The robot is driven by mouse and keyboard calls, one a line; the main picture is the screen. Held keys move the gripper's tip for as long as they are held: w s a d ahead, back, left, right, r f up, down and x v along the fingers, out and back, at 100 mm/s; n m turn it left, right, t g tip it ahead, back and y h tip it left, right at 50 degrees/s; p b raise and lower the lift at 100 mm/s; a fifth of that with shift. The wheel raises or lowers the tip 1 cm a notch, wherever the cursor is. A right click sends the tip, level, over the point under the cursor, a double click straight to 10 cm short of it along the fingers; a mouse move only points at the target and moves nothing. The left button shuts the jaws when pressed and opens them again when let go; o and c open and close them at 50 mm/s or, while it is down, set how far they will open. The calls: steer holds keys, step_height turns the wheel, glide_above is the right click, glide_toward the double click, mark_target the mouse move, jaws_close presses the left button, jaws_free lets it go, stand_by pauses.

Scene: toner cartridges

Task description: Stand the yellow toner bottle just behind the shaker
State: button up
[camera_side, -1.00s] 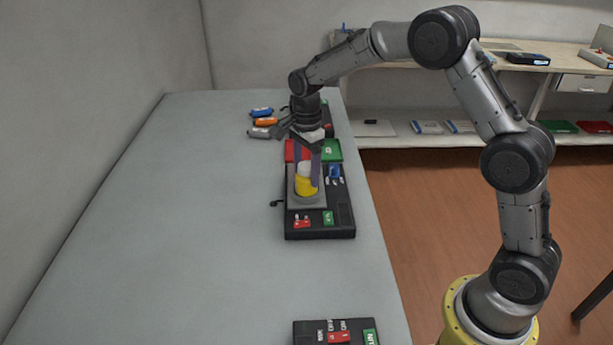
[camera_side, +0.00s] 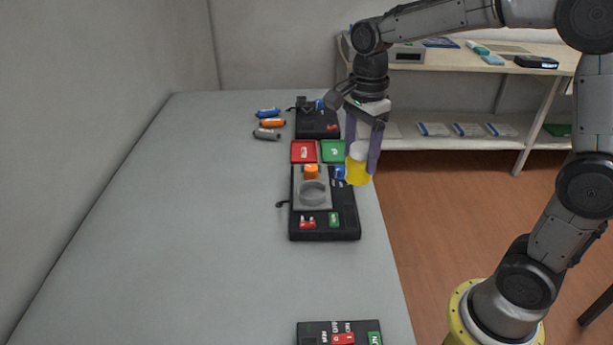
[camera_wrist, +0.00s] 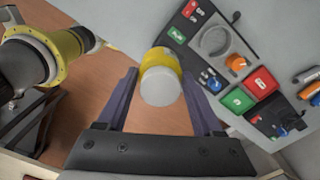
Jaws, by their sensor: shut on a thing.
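The yellow toner bottle (camera_side: 357,172) with a white cap is between the fingers of my gripper (camera_side: 361,160). My gripper is shut on it and holds it up near the table's right edge, to the right of the shaker. The bottle also shows in the wrist view (camera_wrist: 161,80), cap toward the camera, between the two purple fingers (camera_wrist: 160,82). The shaker (camera_side: 347,222) is a black unit with a grey plate, an empty grey ring holder (camera_side: 313,193) and an orange knob (camera_side: 311,171). The bottle and finger partly cover its right rear part.
A red pad (camera_side: 303,151) and a green pad (camera_side: 333,151) lie directly behind the shaker. Behind them stands another black unit (camera_side: 317,124). Blue, orange and grey cartridges (camera_side: 268,123) lie at the back left. A black unit (camera_side: 338,333) is at the front. The table's left side is clear.

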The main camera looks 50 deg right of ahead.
steer(key=w+a+f, duration=0.2)
steer(key=w+f, duration=0.3)
steer(key=w, duration=0.3)
steer(key=w+a+f, duration=0.3)
steer(key=w+f, duration=0.2)
steer(key=w, duration=0.3)
steer(key=w+a+f, duration=0.2)
steer(key=w+f, duration=0.3)
steer(key=w, duration=0.3)
steer(key=shift+w+a+f, duration=0.2)
steer(key=shift+w, duration=0.1)
steer(key=shift+f, duration=1.35)
steer(key=shift+s+f, duration=0.1)
steer(key=shift+f, duration=0.05)
steer(key=o, duration=1.4)
